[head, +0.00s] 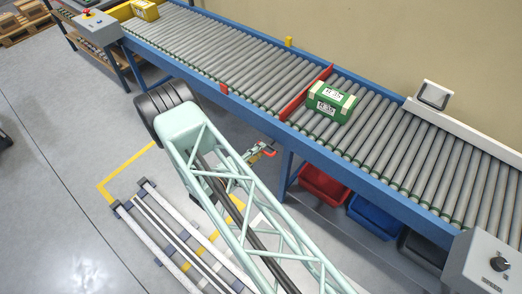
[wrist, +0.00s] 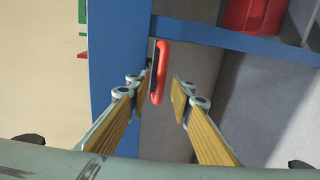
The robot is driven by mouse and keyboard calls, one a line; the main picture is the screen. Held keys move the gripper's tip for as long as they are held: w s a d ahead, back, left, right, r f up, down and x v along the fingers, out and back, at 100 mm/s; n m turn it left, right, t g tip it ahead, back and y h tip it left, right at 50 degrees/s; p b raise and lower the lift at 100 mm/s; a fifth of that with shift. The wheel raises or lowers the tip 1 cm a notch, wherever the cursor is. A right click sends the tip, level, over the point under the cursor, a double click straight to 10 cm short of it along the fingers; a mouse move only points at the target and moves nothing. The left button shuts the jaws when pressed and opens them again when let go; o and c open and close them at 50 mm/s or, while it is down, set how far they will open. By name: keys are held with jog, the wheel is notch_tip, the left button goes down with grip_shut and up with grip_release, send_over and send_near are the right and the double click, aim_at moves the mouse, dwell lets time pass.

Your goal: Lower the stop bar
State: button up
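The red stop bar (head: 304,94) stands up across the rollers of the conveyor, from the front rail to the back rail. A red lever handle (wrist: 161,72) shows in the wrist view, beside the blue rail. My gripper (wrist: 157,92) is open, with one yellow-padded finger on each side of the handle's lower end. Clear gaps show on both sides, so it seems untouched.
A green box with white labels (head: 331,102) sits on the rollers just right of the bar. A yellow box (head: 145,10) is at the far left end. Red (head: 323,184) and blue (head: 377,217) bins stand under the conveyor. A control box (head: 489,268) is at the right.

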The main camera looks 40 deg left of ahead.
jog(key=shift+w+f, duration=0.1)
jog(key=shift+w, duration=0.45)
jog(key=shift+c, duration=0.7)
grip_shut()
jog(key=shift+f, duration=0.15)
notch_tip(320, 180, down, 6)
jog(key=b, duration=0.4)
jog(key=shift+f, duration=0.1)
jog(key=shift+o, duration=0.2)
grip_release()
jog(key=shift+f, duration=0.1)
jog(key=shift+o, duration=0.5)
jog(key=shift+s+r, duration=0.15)
jog(key=shift+r, duration=0.05)
